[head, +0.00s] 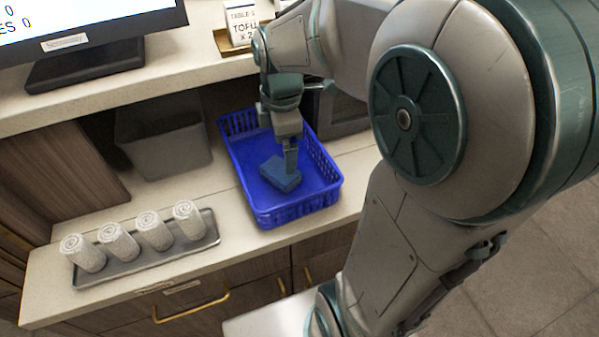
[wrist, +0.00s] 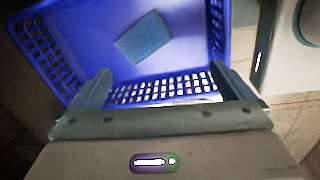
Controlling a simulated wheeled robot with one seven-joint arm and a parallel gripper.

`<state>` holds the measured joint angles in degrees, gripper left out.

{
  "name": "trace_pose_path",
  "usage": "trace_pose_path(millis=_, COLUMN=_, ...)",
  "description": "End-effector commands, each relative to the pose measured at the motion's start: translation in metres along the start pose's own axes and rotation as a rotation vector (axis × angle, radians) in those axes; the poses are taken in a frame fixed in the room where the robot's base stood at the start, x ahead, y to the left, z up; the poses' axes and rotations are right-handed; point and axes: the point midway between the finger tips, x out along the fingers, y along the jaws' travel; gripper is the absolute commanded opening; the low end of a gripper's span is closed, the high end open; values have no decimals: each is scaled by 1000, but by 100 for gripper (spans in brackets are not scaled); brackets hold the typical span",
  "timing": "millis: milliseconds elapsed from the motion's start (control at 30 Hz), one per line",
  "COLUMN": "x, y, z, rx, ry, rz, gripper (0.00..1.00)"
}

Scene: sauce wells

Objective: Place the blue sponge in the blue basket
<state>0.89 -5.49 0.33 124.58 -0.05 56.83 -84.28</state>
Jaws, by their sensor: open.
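The blue sponge (head: 280,174) lies in the blue basket (head: 300,213), on its floor, in the head view. The basket stands on the pale counter. In the wrist view the sponge (wrist: 144,38) is a flat block on the floor of the basket (wrist: 85,25), apart from both fingers. My gripper (head: 291,165) reaches down over the basket, and in the head view its tip overlaps the sponge. In the wrist view my gripper (wrist: 165,88) has its fingers spread wide with nothing between them but the view of the basket's slotted wall.
A metal tray (head: 212,238) with several rolled white towels (head: 154,230) stands left of the basket. A grey bin (head: 163,140) is behind it. A monitor (head: 85,30) and a table sign (head: 241,22) stand on the upper shelf. A dark appliance (head: 343,115) is right of the basket.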

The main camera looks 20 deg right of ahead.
Motion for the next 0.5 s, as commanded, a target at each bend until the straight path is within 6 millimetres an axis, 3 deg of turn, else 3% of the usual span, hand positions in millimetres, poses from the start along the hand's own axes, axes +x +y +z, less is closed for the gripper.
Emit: trace_pose_path(millis=500, x=-15, y=-86, z=6, rx=1117, ry=98, rz=122, gripper=100)
